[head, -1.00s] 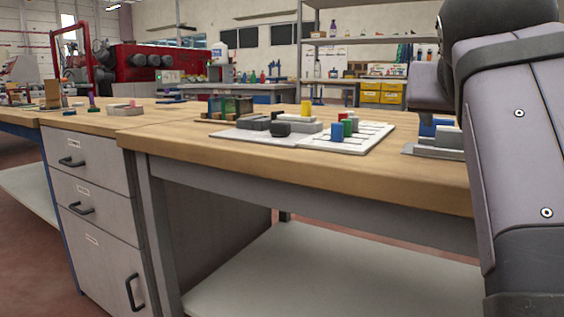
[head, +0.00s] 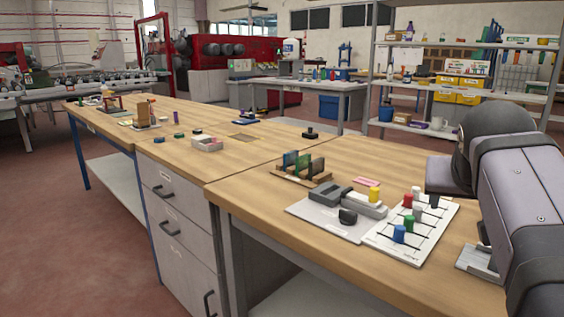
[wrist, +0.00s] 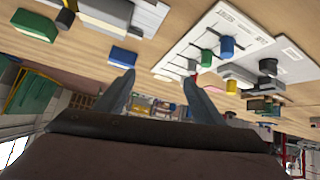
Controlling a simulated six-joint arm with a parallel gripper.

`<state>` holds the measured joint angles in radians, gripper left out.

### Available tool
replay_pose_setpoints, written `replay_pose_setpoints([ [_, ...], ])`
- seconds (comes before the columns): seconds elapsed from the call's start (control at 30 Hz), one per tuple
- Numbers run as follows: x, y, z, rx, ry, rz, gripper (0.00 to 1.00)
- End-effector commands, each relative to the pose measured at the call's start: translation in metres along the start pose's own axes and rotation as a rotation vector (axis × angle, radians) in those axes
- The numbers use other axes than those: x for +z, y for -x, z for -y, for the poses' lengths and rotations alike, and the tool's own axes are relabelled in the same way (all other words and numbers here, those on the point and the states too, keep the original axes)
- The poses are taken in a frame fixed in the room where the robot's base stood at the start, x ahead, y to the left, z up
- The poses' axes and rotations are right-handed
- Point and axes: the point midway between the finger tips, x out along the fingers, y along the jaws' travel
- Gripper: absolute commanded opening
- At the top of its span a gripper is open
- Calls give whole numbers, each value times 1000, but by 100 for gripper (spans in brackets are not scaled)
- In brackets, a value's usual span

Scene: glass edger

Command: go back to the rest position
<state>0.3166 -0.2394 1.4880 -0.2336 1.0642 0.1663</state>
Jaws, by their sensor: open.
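My gripper (wrist: 157,86) shows in the wrist view with its two grey fingers spread apart and nothing between them. The wrist view looks tilted across the wooden bench (wrist: 150,55), with the fingers apart from the things on it. In the head view my arm fills the right edge and my fingertips are not visible. The white board with blocks lies left of my arm.
The white grid board (head: 445,213) holds several coloured pegs. Beside it are a grey fixture (head: 338,196), a yellow peg (head: 374,194) and a rack of glass plates (head: 303,177). A metal piece (head: 478,262) lies near my arm. The bench's back right is mostly clear.

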Motion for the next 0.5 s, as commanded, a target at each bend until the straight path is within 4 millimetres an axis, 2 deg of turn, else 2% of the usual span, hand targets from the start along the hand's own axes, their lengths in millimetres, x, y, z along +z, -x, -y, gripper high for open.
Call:
replay_pose_setpoints([
  [0.03,-14,11,4,-12,15,24,62],
  [0.5,-22,37,46,-112,131,219,62],
])
